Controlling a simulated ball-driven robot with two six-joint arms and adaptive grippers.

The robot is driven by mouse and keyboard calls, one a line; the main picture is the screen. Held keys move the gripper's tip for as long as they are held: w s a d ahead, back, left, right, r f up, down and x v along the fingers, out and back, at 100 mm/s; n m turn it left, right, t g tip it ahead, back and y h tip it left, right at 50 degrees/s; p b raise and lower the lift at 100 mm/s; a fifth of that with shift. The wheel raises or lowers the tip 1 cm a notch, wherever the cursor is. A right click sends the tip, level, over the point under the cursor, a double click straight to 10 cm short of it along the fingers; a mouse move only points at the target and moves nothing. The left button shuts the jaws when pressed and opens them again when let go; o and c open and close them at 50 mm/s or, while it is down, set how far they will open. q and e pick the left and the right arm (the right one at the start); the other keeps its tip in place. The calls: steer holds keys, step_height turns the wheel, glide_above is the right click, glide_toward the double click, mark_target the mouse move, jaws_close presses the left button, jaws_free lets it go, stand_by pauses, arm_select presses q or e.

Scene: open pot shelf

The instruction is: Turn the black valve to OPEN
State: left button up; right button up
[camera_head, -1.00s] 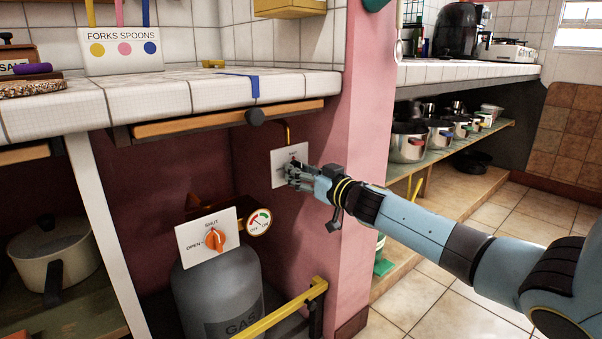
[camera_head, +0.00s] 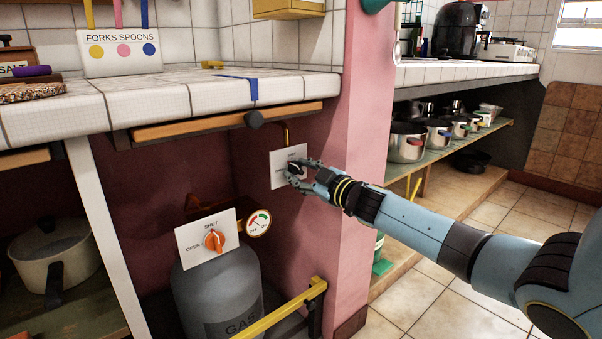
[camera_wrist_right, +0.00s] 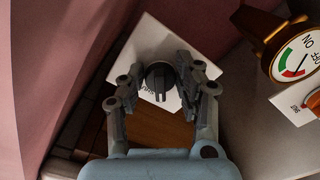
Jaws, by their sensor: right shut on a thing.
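The black valve (camera_wrist_right: 158,82) is a round ridged knob on a white plate (camera_head: 277,158) on the pink wall under the counter. The plate also shows in the wrist view (camera_wrist_right: 146,38), with dark lettering partly hidden. My right gripper (camera_head: 297,172) is at the plate, its fingers shut on the black valve from both sides. In the wrist view the right gripper's fingers (camera_wrist_right: 167,75) flank the knob. Which word the knob points at is not readable. My left gripper is not in view.
A grey gas bottle (camera_head: 216,295) with an orange knob (camera_head: 214,241) on an OPEN/SHUT plate and a round gauge (camera_head: 258,223) stands left of the valve. A yellow rail (camera_head: 280,312) runs in front. The counter (camera_head: 180,98) overhangs above; a pink pillar (camera_head: 362,120) is close at right.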

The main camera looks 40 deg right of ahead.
steer(key=n, duration=0.3)
steer(key=shift+d, duration=0.1)
steer(key=n, duration=0.3)
steer(key=shift+r+n, duration=0.1)
steer(key=shift+n, duration=0.2)
steer(key=n+b, duration=0.1)
steer(key=n, duration=0.2)
steer(key=shift+r, duration=0.15)
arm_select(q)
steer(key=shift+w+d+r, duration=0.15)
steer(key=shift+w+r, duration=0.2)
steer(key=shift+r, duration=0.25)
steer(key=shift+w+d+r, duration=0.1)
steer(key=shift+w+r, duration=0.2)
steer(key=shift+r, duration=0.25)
arm_select(e)
steer(key=shift+n, duration=0.4)
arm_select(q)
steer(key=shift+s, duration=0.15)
